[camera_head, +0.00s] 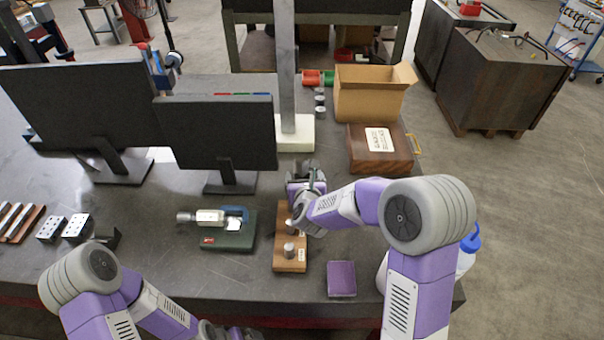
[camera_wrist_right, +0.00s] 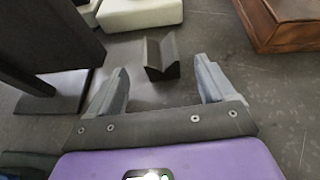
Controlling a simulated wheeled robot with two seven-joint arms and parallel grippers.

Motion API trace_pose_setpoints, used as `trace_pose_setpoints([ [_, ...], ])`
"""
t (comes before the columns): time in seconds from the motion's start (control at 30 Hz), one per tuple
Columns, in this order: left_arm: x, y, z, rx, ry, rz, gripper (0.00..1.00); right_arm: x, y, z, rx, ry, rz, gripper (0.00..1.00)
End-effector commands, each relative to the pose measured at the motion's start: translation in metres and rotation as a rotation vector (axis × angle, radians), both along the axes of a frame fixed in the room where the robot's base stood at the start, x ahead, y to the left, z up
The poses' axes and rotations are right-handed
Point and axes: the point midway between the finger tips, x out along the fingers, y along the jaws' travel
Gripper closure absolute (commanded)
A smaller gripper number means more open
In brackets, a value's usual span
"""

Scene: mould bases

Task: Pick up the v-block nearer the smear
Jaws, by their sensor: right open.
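A dark grey v-block (camera_wrist_right: 162,58) with its groove facing up stands on the dark bench in the right wrist view. My right gripper (camera_wrist_right: 161,70) is open, with its fingers pointing toward the v-block and one to either side. The v-block looks at or just beyond the fingertips, and no contact shows. In the head view the right gripper (camera_head: 304,175) is behind the wooden block with pegs. A dark angular piece (camera_head: 106,238) at the left may be another v-block. My left gripper (camera_head: 240,333) is mostly cut off at the bottom edge. I cannot make out a smear.
A white base (camera_head: 295,134) with a tall column stands behind the right gripper. Monitors (camera_head: 218,132) stand to the left, and a brown case (camera_head: 380,150) to the right. A micrometer (camera_head: 215,217) lies on a green case. A wooden peg block (camera_head: 290,262) and a purple block (camera_head: 341,278) are nearer.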

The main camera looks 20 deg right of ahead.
Motion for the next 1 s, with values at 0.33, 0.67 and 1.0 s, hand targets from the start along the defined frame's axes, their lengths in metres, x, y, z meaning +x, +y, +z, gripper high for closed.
trace_pose_setpoints([
  [0.33,0.0,0.0,0.003,0.0,0.0,0.0,0.0,0.041,-0.007,-0.017,0.0,0.001,-0.001,0.17],
  [0.67,0.0,0.0,0.003,0.0,0.0,0.0,0.0,0.054,-0.01,-0.023,0.0,0.001,0.0,0.17],
  [1.0,0.0,0.0,0.003,0.0,0.0,0.0,0.0,0.053,-0.01,-0.022,0.0,0.0,0.0,0.58],
])
